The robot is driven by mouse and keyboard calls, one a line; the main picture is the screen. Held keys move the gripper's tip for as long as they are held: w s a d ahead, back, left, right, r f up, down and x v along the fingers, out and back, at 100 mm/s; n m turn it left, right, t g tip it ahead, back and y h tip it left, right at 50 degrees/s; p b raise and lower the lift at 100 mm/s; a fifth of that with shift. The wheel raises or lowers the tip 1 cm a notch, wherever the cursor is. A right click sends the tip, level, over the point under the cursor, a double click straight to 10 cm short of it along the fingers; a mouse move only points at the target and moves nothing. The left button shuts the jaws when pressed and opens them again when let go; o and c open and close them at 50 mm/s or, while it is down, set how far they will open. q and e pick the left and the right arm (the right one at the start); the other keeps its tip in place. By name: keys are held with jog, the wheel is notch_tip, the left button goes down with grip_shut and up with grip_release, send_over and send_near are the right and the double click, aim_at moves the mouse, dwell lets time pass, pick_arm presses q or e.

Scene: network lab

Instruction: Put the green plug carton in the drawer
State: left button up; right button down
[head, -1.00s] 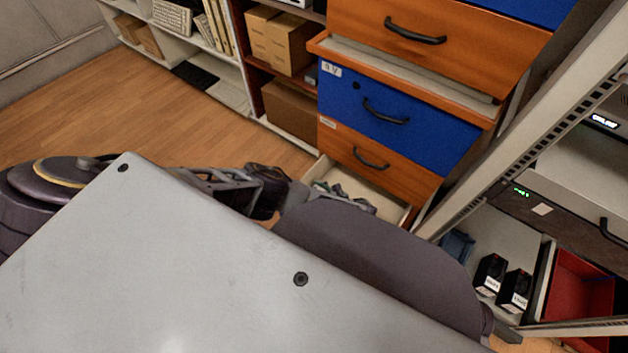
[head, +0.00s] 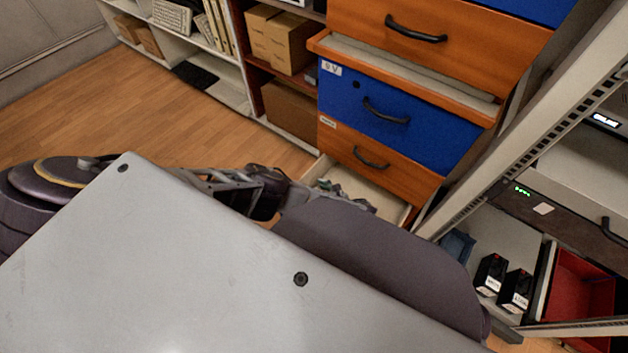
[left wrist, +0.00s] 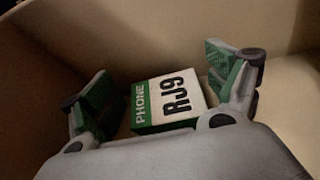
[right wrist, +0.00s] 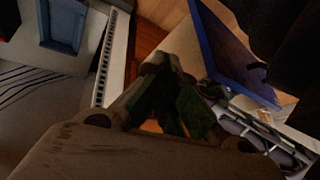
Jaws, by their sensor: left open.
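The green and white plug carton (left wrist: 166,104), marked PHONE RJ9, lies in the left wrist view inside a tan-walled space that looks like the drawer's inside. My left gripper (left wrist: 168,84) is open, with one green-padded finger on each side of the carton. In the head view the bottom drawer (head: 391,201) of the cabinet is pulled out. My left gripper (head: 343,193) reaches into it, partly hidden by my own arm. The carton cannot be made out there. My right gripper (right wrist: 165,75) shows only in its dark wrist view, fingers together and apparently empty.
The cabinet has a blue drawer (head: 400,118) and orange drawers (head: 450,40) above the open one. A rack (head: 530,130) stands at the right, with black boxes (head: 515,290) and a red bin (head: 580,300) low down. Shelves with cardboard boxes (head: 278,40) stand behind left.

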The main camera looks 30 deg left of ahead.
pick_arm(q)
jog(key=shift+r, duration=0.15)
pick_arm(e)
jog(key=shift+w+r, duration=0.1)
jog(key=shift+r, duration=0.1)
pick_arm(q)
jog(key=shift+r+p, duration=0.5)
jog(key=shift+r, duration=0.05)
jog(key=p+v, duration=0.1)
jog(key=v, duration=1.1)
jog(key=shift+f+p, duration=0.1)
jog(key=shift+p, duration=0.25)
pick_arm(e)
jog(key=shift+g+h, duration=0.5)
jog(key=r, duration=0.2)
jog(key=d+r, duration=0.1)
jog(key=r, duration=0.2)
jog(key=shift+s+d+r, duration=0.3)
jog(key=shift+s+f, duration=0.1)
